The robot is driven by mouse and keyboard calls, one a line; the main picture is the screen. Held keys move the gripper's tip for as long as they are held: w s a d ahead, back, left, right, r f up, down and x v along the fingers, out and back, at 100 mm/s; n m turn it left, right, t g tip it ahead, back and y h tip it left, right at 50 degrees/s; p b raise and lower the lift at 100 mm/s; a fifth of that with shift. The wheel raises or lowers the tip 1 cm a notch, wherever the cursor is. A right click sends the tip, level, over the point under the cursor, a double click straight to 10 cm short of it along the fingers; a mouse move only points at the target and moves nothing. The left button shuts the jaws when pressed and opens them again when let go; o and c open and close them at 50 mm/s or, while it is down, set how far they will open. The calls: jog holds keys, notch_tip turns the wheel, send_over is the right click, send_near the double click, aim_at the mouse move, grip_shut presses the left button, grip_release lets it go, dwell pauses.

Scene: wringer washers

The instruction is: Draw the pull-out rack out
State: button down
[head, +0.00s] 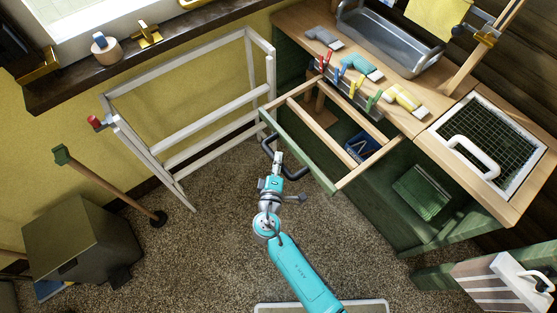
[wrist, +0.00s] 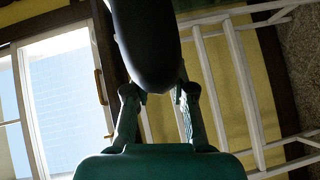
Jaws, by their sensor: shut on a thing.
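The pull-out rack (head: 361,165), a pale wooden frame with a green front bar, juts out from the green cabinet under the worktop. A dark curved handle (head: 298,173) is fixed to the outer side of its front. My gripper (head: 278,157) is shut on the middle of this handle, with my arm reaching up from the floor area. In the wrist view, a thick dark bar, apparently the handle (wrist: 147,40), fills the upper middle, and the fingers of my gripper (wrist: 158,105) show below it. The exact finger contact is hidden.
A white drying frame (head: 190,132) stands left of the rack, close to its front corner. The carpet (head: 215,215) before the rack is mostly clear. A grey-green box (head: 80,235) and a leaning green-topped pole (head: 105,185) stand at left. The worktop (head: 300,25) holds a metal basin (head: 390,40).

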jog(key=c, duration=1)
grip_release()
jog(key=shift+o, duration=0.2)
jog(key=s+a+r, duration=0.1)
jog(key=s, duration=1)
jog(key=shift+s+a+r, duration=0.3)
jog(key=shift+s+a, duration=0.05)
jog(key=shift+s, duration=0.05)
jog(key=s+d+f+m+g+y, duration=0.1)
jog(key=s+d+f+m+g, duration=0.15)
jog(key=s+d, duration=0.45)
jog(key=s+d+f+m+g+y, duration=0.1)
jog(key=s+d+f+g+y, duration=0.15)
jog(key=s+d, duration=0.45)
jog(key=s+d+r+m+t, duration=0.1)
jog(key=s+d+r+m, duration=0.2)
jog(key=r, duration=0.7)
jog(key=s+d+r+m+t+h, duration=0.1)
jog(key=s+d+r+m+t, duration=0.1)
jog(key=s+r+m, duration=0.6)
jog(key=s+d+r, duration=0.1)
jog(key=s+r, duration=0.1)
jog(key=s, duration=0.1)
jog(key=shift+s+t, duration=0.3)
